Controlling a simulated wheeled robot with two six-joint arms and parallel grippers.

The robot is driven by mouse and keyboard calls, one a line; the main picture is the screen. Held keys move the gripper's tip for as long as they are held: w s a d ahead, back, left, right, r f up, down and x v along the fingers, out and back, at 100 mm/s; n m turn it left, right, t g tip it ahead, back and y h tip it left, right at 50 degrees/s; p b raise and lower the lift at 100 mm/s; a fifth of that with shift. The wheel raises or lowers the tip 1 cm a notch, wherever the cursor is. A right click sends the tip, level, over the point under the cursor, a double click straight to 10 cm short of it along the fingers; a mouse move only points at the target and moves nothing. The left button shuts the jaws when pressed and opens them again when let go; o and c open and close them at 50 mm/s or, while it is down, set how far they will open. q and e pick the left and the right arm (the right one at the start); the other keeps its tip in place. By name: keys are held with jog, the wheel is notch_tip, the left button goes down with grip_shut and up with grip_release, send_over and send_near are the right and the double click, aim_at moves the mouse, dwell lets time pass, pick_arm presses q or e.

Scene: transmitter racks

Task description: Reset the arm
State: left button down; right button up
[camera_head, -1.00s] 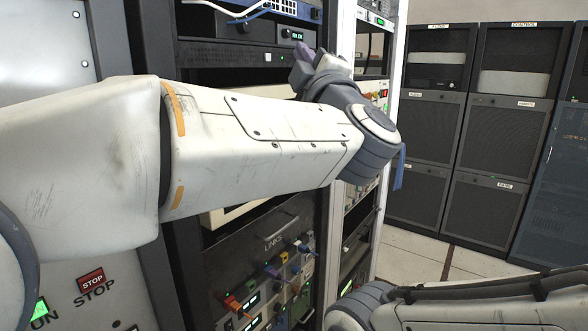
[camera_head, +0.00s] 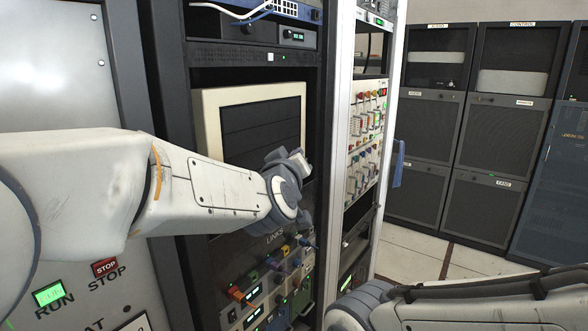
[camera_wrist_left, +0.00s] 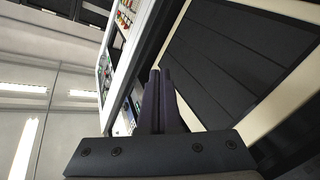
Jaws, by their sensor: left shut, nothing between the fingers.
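My left arm reaches in from the left in the head view, its wrist (camera_head: 288,185) in front of the rack, beside the lower right part of a cream-framed dark louvred panel (camera_head: 262,125). In the left wrist view the dark fingers of my left gripper (camera_wrist_left: 160,75) are together and empty, with the louvred panel (camera_wrist_left: 225,60) to their right. The fingers are hard to make out in the head view. My right arm shows at the lower right of the head view, but its gripper is not visible.
A LINKS panel (camera_head: 272,272) with coloured plugs sits below my left wrist. A module with coloured connectors (camera_head: 366,125) is to the right. STOP (camera_head: 104,267) and RUN (camera_head: 48,294) buttons are at left. Dark cabinets (camera_head: 500,140) stand behind open floor (camera_head: 415,255).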

pick_arm(q)
jog(key=s+a+f+m+g, duration=0.1)
jog(key=s+a+f+g, duration=0.15)
jog(key=f, duration=0.45)
jog(key=s+a+f+m+g+y, duration=0.1)
jog(key=s+a+f+g, duration=0.2)
jog(key=f, duration=0.4)
jog(key=s+a+f+m+g, duration=0.1)
jog(key=s+a+f+g, duration=0.15)
jog(key=a+f, duration=0.4)
jog(key=s+a+f+m+g+y, duration=0.1)
jog(key=s+a+f+g, duration=0.2)
jog(key=s+f, duration=0.35)
jog(key=s+a+f+g+y, duration=0.1)
jog(key=s+a+f+g, duration=0.3)
jog(key=s, duration=0.3)
jog(key=s+d+r+m+g+h+b, duration=0.1)
jog(key=s+d+m, duration=0.6)
jog(key=s+d, duration=0.7)
jog(key=shift+s+r+m+g+b, duration=0.4)
jog(key=shift+r+g+b, duration=0.1)
jog(key=shift+g+b, duration=0.25)
pick_arm(e)
notch_tip(320, 180, down, 2)
jog(key=shift+f, duration=0.15)
